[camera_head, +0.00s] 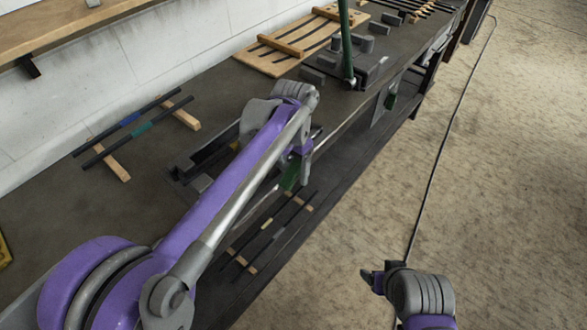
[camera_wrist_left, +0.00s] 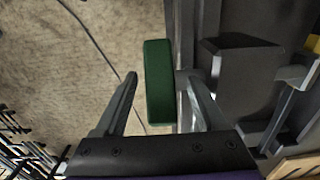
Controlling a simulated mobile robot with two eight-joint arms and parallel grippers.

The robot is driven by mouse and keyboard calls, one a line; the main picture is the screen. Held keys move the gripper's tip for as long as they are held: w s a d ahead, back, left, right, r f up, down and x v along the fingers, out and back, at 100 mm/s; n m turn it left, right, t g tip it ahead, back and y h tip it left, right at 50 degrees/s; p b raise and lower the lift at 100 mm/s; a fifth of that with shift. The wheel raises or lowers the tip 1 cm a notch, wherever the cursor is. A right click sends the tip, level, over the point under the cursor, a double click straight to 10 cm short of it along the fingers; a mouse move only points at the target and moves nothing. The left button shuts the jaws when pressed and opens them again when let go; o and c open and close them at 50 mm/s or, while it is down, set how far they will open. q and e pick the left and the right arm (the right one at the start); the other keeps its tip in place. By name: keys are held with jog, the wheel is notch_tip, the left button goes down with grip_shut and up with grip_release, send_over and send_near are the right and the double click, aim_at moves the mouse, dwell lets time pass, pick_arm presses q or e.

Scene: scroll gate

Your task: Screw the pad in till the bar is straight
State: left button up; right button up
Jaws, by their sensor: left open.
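A green disc-like pad (camera_wrist_left: 158,85) stands edge-on between the fingers of my open left gripper (camera_wrist_left: 162,78) in the left wrist view. A gap shows on the left finger's side; contact on the right is unclear. In the head view the green piece (camera_head: 291,177) is partly hidden at the bench's front edge, beside my left gripper (camera_head: 303,170). A dark metal fixture (camera_head: 180,172) behind it is mostly covered by my left arm; it also shows in the left wrist view (camera_wrist_left: 240,85). I cannot make out the bar in it. My right gripper (camera_head: 372,281) is over the floor, its jaw unclear.
Two dark rods (camera_head: 125,125) with blue and green bands lie on wooden strips. More rods (camera_head: 270,235) lie lower at the front. A green upright lever (camera_head: 346,45) and a wooden rack (camera_head: 290,42) stand farther along the bench. A cable crosses the open floor.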

pick_arm(q)
grip_shut()
dwell(0.4)
jog(key=shift+w+d+g+y+p, duration=0.15)
jog(key=shift+g+y+p, duration=0.4)
jog(key=shift+g+y, duration=0.5)
jog(key=shift+g+y+p, duration=0.4)
jog(key=shift+g+y, duration=0.55)
jog(key=shift+g, duration=0.8)
grip_release()
